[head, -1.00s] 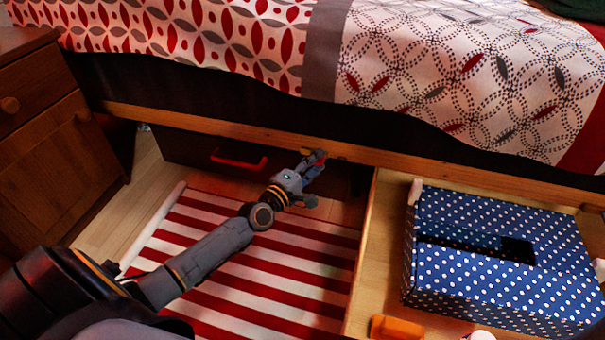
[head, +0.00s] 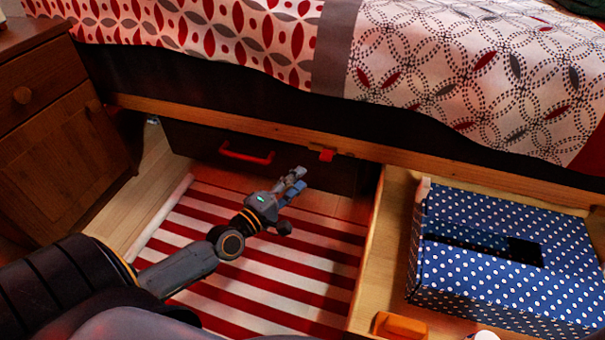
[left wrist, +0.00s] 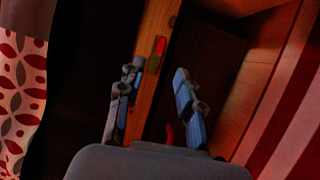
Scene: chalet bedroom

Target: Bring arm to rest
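My left arm reaches in from the lower left of the head view, over the red-and-white striped rug. My left gripper (head: 292,187) is just short of the dark drawer front under the bed, below and left of a small red catch (head: 327,154) on the wooden rail. It does not appear to touch the catch. In the left wrist view the two fingers of the gripper (left wrist: 157,97) stand apart with nothing between them. The red catch (left wrist: 160,45) shows beyond them. My right gripper is in neither view.
The dark drawer front (head: 195,145) has a red handle (head: 246,154). An open wooden drawer (head: 365,265) at the right holds a blue polka-dot box (head: 480,295) and an orange block (head: 399,327). A wooden cabinet (head: 60,130) stands at the left.

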